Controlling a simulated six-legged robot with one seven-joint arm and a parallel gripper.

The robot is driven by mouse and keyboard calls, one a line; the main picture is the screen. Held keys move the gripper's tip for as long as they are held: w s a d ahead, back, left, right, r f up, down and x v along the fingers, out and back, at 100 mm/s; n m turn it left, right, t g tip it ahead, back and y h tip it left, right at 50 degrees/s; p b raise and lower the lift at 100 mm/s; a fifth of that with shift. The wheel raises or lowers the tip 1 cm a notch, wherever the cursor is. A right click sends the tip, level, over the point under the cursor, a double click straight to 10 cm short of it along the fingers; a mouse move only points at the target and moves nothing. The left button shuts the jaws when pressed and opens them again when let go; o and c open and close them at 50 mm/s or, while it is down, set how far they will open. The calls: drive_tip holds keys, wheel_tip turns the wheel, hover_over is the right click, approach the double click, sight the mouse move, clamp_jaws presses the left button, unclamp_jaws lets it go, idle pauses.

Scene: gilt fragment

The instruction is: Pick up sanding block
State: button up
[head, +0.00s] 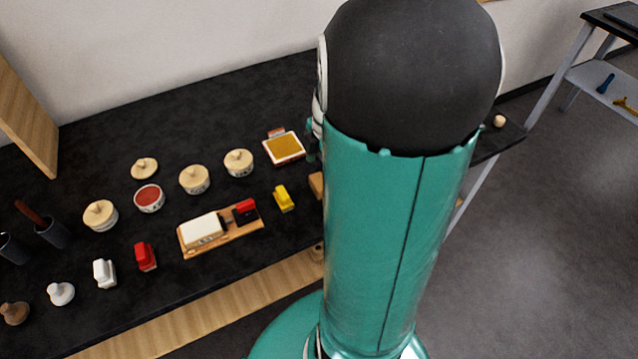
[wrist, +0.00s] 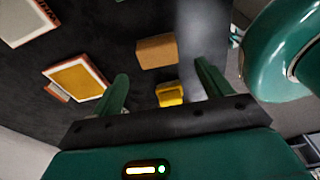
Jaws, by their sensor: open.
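A plain tan block, which looks like the sanding block (wrist: 157,51), lies on the black tabletop just past my fingertips in the wrist view. In the head view only a sliver of the sanding block (head: 316,184) shows beside my arm, which hides the rest. My gripper (wrist: 161,75) is open, with one green finger on each side and nothing held. It is above the table, and the block is apart from the fingers. My arm hides most of the gripper in the head view.
A small yellow block (head: 283,198) lies near the tan block; in the wrist view it shows between the fingers. An orange-gold framed pad (head: 285,148) lies behind. A wooden board (head: 222,238), lidded pots (head: 194,179) and red and white blocks stand left.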

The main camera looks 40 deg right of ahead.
sight(319, 181)
wheel_tip(319, 181, down, 6)
drive_tip(key=shift+w+r, duration=0.1)
drive_tip(key=shift+r, duration=0.05)
drive_tip(key=c, duration=1.1)
drive_tip(key=shift+o, duration=0.2)
drive_tip(key=shift+r, duration=0.5)
wheel_tip(319, 181, up, 2)
drive_tip(key=shift+r, duration=0.25)
drive_tip(key=s+a+r, duration=0.7)
drive_tip(key=s+r, duration=0.2)
drive_tip(key=s, duration=0.2)
drive_tip(key=shift+s+a+r, duration=0.3)
drive_tip(key=shift+s+a, duration=0.05)
drive_tip(key=shift+s, duration=0.05)
